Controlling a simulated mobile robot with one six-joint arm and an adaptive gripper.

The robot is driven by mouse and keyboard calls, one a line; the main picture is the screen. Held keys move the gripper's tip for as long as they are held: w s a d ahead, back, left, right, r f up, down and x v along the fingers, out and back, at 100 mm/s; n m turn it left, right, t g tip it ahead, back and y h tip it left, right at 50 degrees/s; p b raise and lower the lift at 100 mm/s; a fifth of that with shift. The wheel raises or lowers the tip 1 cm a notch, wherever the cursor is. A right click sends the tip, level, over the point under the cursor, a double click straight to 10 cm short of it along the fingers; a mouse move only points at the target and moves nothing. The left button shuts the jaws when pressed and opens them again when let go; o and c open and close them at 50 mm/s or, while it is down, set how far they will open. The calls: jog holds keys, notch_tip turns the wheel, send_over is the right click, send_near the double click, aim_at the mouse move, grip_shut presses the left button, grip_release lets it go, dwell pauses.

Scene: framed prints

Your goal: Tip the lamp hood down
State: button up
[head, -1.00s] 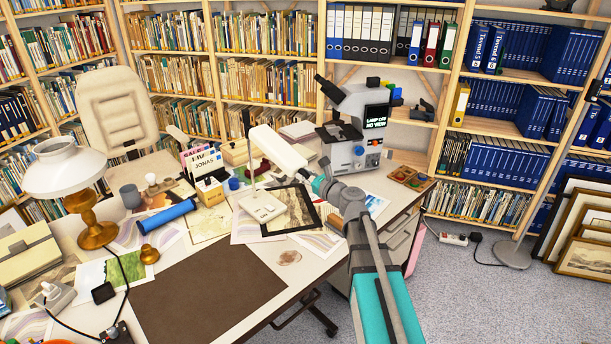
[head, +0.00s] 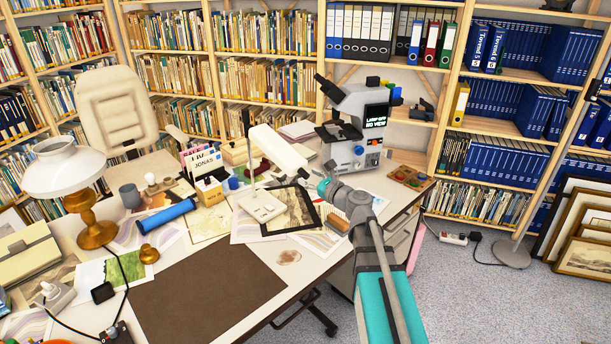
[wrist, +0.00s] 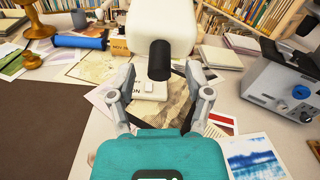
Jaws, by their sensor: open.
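The white desk lamp's long hood (head: 278,147) is tilted above a thin post and a white base (head: 262,206) on the desk. The fingers appear either side of the lamp base (wrist: 152,88) in the picture, below the hood. I see no clear contact with the lamp. In the head view my arm comes from the lower right and the fingers are hard to make out.
A dark-framed print (head: 292,208) lies beside the base. A card box (head: 205,175), blue roll (head: 167,216) and brass lamp (head: 92,225) stand left. The brown mat (head: 210,292) is clear.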

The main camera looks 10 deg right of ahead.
jog(key=v, duration=0.9)
jog(key=shift+s, duration=0.25)
jog(key=shift+d, duration=0.15)
jog(key=s+a+f+n+g+p, duration=0.45)
jog(key=a+f+n+g, duration=0.35)
jog(key=n, duration=0.6)
jog(key=s+d+f+n+g+h+p, duration=0.2)
jog(key=s+n+g+h, duration=0.5)
jog(key=n, duration=0.6)
jog(key=s+h+p, duration=0.1)
jog(key=s+h, duration=0.1)
jog(key=s, duration=0.1)
jog(key=shift+s+f+n+p, duration=0.25)
jog(key=shift+s+n+p, duration=0.05)
